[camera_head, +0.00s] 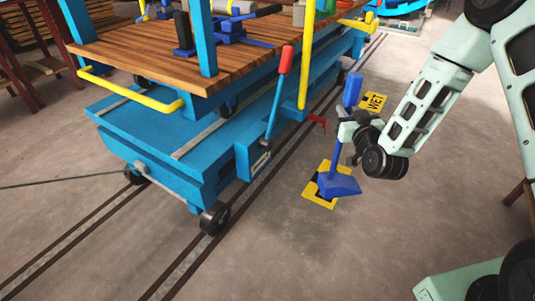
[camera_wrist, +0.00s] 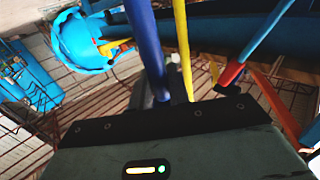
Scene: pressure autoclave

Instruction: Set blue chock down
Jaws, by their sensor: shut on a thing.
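The blue chock (camera_head: 338,186) has a wedge-shaped foot and a long upright handle with a thick blue grip on top. My gripper (camera_head: 350,132) is shut on the handle below that grip. In the head view the foot overlaps a yellow-bordered floor marking (camera_head: 321,188) with a dark middle; I cannot tell whether it touches the floor. In the wrist view the blue handle (camera_wrist: 147,45) rises from between the jaws, and the fingertips are mostly hidden.
A blue cart (camera_head: 170,140) with a wooden deck stands on floor rails at the left. A red-handled lever (camera_head: 281,90) rises from its side. A yellow WET sign (camera_head: 374,102) lies behind my gripper. Open concrete floor lies at the front right.

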